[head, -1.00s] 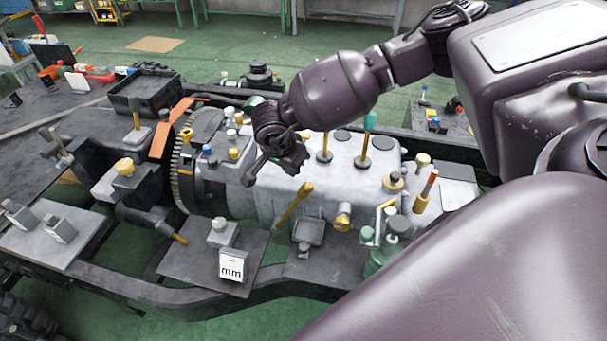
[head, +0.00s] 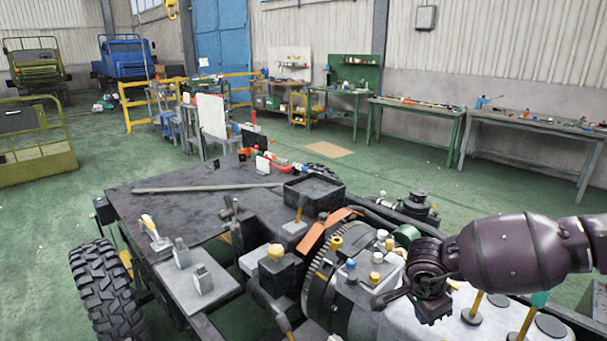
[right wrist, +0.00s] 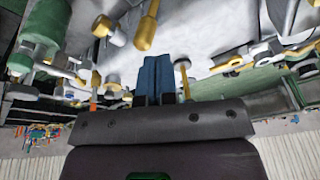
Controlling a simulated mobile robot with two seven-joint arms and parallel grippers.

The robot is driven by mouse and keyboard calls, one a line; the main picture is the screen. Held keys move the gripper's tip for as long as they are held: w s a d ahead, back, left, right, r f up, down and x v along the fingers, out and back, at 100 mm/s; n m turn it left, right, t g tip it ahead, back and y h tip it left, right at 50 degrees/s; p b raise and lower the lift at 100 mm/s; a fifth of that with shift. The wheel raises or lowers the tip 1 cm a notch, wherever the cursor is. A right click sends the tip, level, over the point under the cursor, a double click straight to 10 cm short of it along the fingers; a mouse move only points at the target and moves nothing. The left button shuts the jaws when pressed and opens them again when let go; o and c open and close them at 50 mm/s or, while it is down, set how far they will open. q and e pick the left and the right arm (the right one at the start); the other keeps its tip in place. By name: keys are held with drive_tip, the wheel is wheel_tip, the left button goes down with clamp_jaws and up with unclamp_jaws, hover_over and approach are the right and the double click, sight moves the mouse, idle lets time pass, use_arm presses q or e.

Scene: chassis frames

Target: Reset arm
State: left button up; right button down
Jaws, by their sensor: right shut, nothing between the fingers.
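My right arm (head: 510,251) comes in from the right in the head view, dark purple, with its wrist bent down. My right gripper (head: 385,299) is over the grey gearbox (head: 455,312) of the chassis, shut and empty. In the right wrist view, the closed blue-grey fingers (right wrist: 155,78) show at the middle, with the gearbox and its yellow-handled parts beyond them. I cannot tell the exact gap between the fingertips and the gearbox. My left gripper is in no view.
The dark chassis (head: 165,205) with a wheel (head: 104,285) fills the lower middle. Yellow and blue-capped fittings stand near the toothed flywheel (head: 322,265). A black tray (head: 314,193) lies behind. Workbenches (head: 535,125) line the far wall. Green floor (head: 400,172) is open between.

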drive_tip(key=a+r+m+t+y, duration=0.2)
drive_tip(key=a+r+m+y, duration=0.3)
drive_tip(key=a+m+y, duration=0.4)
drive_tip(key=a+r+m+t+y, duration=0.3)
drive_tip(key=a+r+m+y, duration=0.3)
drive_tip(key=a, duration=0.4)
drive_tip(key=a+r+m+t+y, duration=0.2)
drive_tip(key=a+r+m+y, duration=0.3)
drive_tip(key=a+m, duration=0.45)
drive_tip(key=s+d+f+m+t+h+b, duration=0.2)
drive_tip(key=d+f+m+t+h, duration=0.6)
drive_tip(key=d+f+m+h, duration=1.15)
drive_tip(key=s+d+f+m+g+y, duration=0.1)
drive_tip(key=s+d+f+m+g, duration=0.1)
drive_tip(key=s+f+m, duration=0.3)
drive_tip(key=s+d+f+m+g+y, duration=0.1)
drive_tip(key=s+d+f+m, duration=0.4)
drive_tip(key=s+f, duration=0.5)
drive_tip(key=s+m+g, duration=0.1)
drive_tip(key=s, duration=0.4)
drive_tip(key=shift+d+f+m+g+b, duration=0.2)
drive_tip(key=shift+f+m+g+b, duration=0.1)
drive_tip(key=shift+f+b, duration=0.05)
